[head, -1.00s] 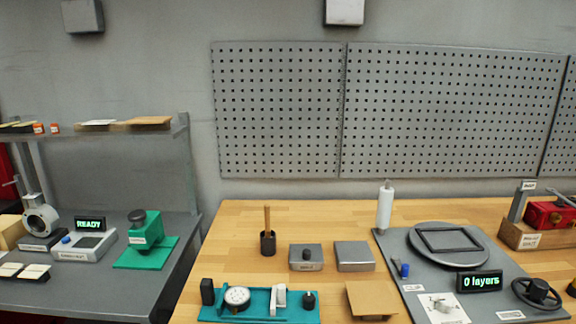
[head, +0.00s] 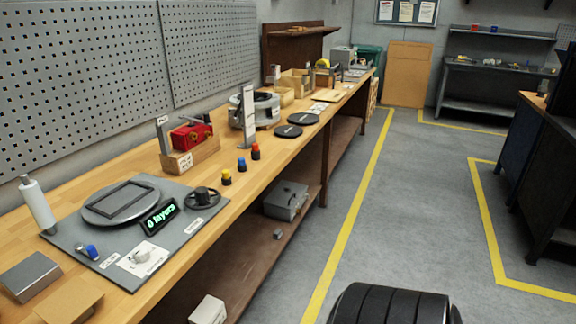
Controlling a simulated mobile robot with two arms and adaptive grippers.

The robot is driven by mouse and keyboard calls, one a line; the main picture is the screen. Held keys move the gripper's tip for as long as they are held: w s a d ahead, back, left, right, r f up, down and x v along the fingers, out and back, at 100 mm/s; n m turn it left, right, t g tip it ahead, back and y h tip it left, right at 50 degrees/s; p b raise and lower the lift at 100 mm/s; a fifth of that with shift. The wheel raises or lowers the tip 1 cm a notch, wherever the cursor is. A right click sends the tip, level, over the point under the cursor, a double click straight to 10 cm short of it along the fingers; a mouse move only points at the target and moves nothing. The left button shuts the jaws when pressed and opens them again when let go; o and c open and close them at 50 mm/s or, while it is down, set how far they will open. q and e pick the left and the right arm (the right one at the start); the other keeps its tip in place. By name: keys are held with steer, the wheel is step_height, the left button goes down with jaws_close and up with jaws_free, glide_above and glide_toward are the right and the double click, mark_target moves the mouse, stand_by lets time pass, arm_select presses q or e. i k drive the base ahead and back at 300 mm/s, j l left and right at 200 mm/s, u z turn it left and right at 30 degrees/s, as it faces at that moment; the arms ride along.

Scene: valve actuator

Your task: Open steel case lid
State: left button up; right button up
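A grey metal case (head: 286,200) with a handle-like fitting sits on the brown lower shelf under the wooden bench, left of the middle of the head view. Its lid looks closed, though it is small and shaded by the bench. A small flat grey metal box (head: 30,276) lies on the bench top at the lower left. I cannot tell for sure which of the two is the steel case. Neither of my grippers is in view.
The wooden bench (head: 225,166) runs from lower left to the back. A white box (head: 208,311) is on the lower shelf. Grey floor (head: 410,220) at right is open.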

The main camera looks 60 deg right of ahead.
mark_target(286, 196)
steer(key=z, duration=2)
